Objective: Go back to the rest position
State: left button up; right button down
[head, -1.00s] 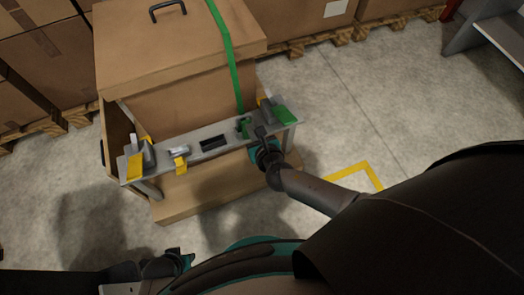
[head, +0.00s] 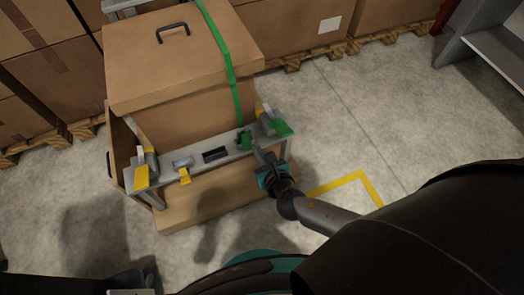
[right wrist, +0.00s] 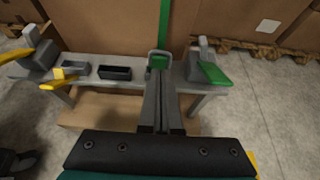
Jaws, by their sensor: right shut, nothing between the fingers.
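My right gripper (head: 260,152) is at the front of the dispenser shelf (head: 204,156), near its right end. In the right wrist view its two fingers (right wrist: 163,80) are together with nothing between them. They point toward a small green dispenser part (head: 245,139), also in the right wrist view (right wrist: 158,62); I cannot tell whether they touch it.
A yellow-levered dispenser (head: 143,175), a small yellow spout (head: 185,177), a black tray (head: 215,154) and a green-levered dispenser (head: 275,122) line the shelf. Behind stands a large carton (head: 185,60) with a green strap. Open floor (head: 330,130) lies to the right.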

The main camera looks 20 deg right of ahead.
pick_arm(q)
jog(key=shift+s+d+r+p, duration=0.15)
jog(key=shift+s+r+p, duration=0.2)
jog(key=shift+s, duration=0.15)
jog(key=shift+s+d+r+p, duration=0.1)
jog(key=shift+s+r+p, duration=0.15)
jog(key=shift+s, duration=0.2)
pick_arm(e)
jog(key=shift+s+r, duration=1.1)
jog(key=shift+s, duration=0.05)
